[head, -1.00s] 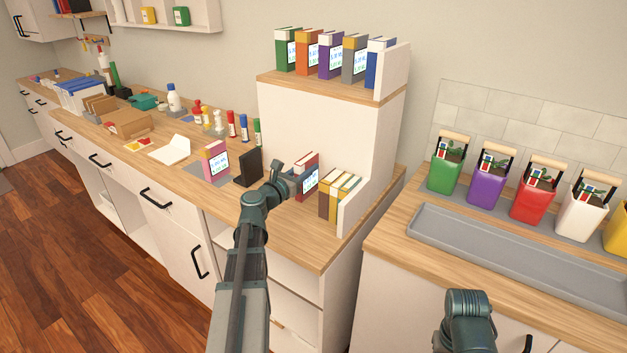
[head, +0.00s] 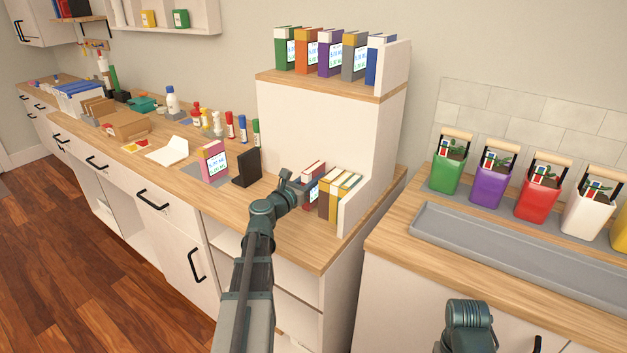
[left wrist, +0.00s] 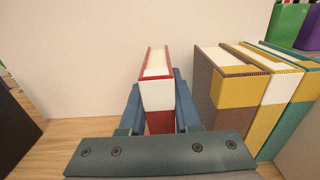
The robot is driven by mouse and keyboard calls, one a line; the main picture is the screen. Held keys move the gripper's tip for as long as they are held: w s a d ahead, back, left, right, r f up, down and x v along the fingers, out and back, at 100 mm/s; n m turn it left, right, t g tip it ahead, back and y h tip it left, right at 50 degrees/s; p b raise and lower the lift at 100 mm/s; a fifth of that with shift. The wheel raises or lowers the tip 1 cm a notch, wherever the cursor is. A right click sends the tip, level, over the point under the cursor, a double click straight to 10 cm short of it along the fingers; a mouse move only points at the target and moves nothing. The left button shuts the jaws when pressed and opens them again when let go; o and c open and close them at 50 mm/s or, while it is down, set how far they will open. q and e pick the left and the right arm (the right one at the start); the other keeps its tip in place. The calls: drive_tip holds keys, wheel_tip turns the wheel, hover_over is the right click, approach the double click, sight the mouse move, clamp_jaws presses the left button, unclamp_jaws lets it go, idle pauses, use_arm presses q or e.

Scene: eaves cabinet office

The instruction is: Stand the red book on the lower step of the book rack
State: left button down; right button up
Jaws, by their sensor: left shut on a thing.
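The red book (head: 315,170) is upright, with red covers and white pages. My left gripper (head: 297,186) is shut on it. In the left wrist view the red book (left wrist: 157,88) stands between the two blue-grey fingers (left wrist: 158,112). The book rack (head: 318,122) has an upper step with several books and a lower wooden step.
A black bookend (head: 247,168) and a pink book (head: 213,163) stand to the left. A white end panel (head: 352,208) closes the row on the right. Bottles and trays fill the counter further left. A grey tray (head: 520,250) and coloured pots lie right.

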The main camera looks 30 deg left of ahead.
use_arm(q)
drive_tip(key=shift+f, duration=0.1)
drive_tip(key=c, duration=1.1)
unclamp_jaws()
drive_tip(key=shift+f, duration=0.1)
drive_tip(key=o, duration=0.5)
drive_tip(key=shift+r, duration=0.2)
drive_tip(key=s, duration=0.8)
drive_tip(key=s+a, duration=0.1)
drive_tip(key=s, duration=0.3)
